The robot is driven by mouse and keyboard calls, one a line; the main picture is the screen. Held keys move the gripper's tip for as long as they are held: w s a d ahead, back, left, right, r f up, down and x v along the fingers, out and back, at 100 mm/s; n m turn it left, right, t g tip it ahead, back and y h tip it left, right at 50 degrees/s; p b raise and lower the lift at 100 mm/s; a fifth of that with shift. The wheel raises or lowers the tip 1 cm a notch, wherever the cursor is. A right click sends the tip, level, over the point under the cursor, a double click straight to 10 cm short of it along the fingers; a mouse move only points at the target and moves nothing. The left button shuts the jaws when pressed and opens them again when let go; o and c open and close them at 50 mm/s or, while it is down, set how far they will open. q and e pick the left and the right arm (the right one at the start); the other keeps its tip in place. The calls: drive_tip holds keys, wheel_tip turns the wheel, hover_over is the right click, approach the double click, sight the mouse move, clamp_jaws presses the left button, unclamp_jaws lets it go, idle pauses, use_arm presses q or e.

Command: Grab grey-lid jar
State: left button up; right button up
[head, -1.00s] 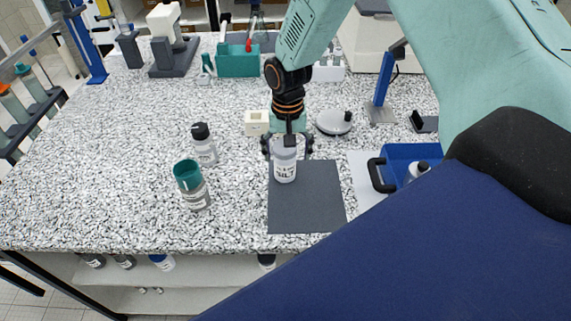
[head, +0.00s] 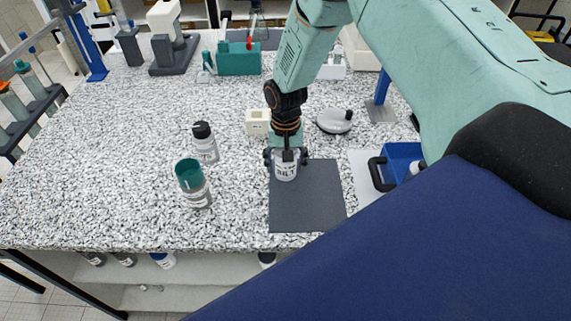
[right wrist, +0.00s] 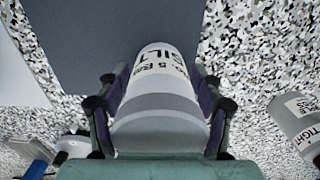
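The grey-lid jar (head: 286,172), white with a "SILT" label, stands upright at the back left of the dark mat (head: 305,205). It also shows in the right wrist view (right wrist: 160,88), its grey lid nearest the camera. My right gripper (head: 286,158) is over the jar from above, one finger on each side. In the right wrist view the purple pads of the right gripper (right wrist: 162,92) lie along both sides of the jar, with no clear gap. The gripper partly hides the lid in the head view. My left gripper is not in view.
A black-capped jar (head: 204,143) and a teal-lidded jar (head: 193,184) stand left of the mat. A cream block (head: 257,122) and a round grey device (head: 334,121) are behind. A blue tray (head: 400,155) is at right. The table's front left is clear.

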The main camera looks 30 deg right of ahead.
drive_tip(key=shift+s, duration=0.1)
drive_tip(key=c, duration=0.6)
drive_tip(key=shift+c, duration=0.2)
drive_tip(key=shift+r, duration=0.1)
